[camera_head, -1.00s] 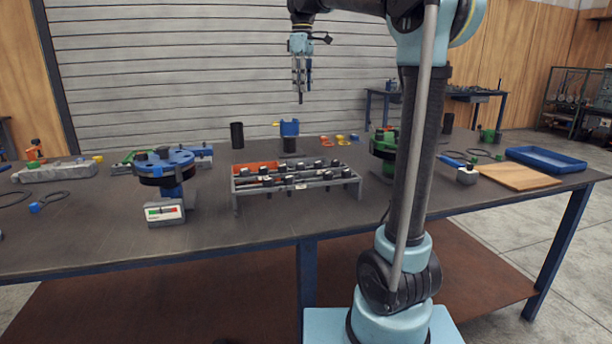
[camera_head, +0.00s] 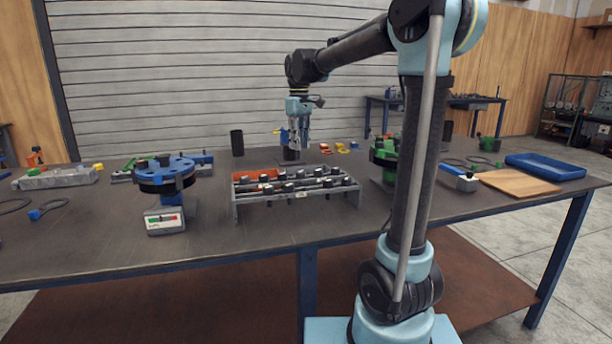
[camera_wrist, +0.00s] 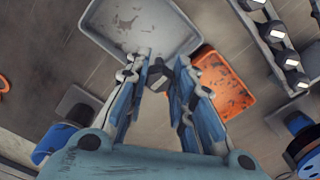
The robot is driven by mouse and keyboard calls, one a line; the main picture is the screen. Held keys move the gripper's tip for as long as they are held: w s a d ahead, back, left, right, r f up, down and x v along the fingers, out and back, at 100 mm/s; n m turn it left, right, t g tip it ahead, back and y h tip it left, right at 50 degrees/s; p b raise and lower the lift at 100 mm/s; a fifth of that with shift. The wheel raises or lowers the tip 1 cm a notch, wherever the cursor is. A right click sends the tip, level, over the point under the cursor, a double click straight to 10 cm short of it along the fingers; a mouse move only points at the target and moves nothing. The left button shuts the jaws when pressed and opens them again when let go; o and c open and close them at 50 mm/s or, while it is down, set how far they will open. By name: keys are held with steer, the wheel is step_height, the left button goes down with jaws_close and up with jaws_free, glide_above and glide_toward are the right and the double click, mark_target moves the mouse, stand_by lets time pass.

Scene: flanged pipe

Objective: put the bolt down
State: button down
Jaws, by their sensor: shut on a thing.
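My gripper (camera_head: 293,145) points down over the table, behind the bolt rack. It also shows in the wrist view (camera_wrist: 160,75), with its fingers closed on the bolt (camera_wrist: 158,74). The bolt shows as a dark head between the fingertips; the rest of it is hidden. In the wrist view, a worn grey tray (camera_wrist: 145,22) lies just beyond the fingertips, and the bolt's head appears near its lower edge. I cannot tell the bolt's height above the table.
An orange tray (camera_wrist: 222,84) lies right of the fingers. The rack (camera_head: 297,190) holding several bolts stands in front of the gripper. A blue flanged fixture (camera_head: 168,180) is at left, a green one (camera_head: 385,152) at right. A dark cylinder (camera_head: 237,142) stands behind the rack.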

steer(key=shift+f, duration=4.15)
steer(key=shift+f, duration=0.1)
steer(key=c, duration=1.4)
jaws_free()
steer(key=shift+o, duration=0.2)
step_height(320, 180, up, 12)
steer(key=shift+r, duration=0.15)
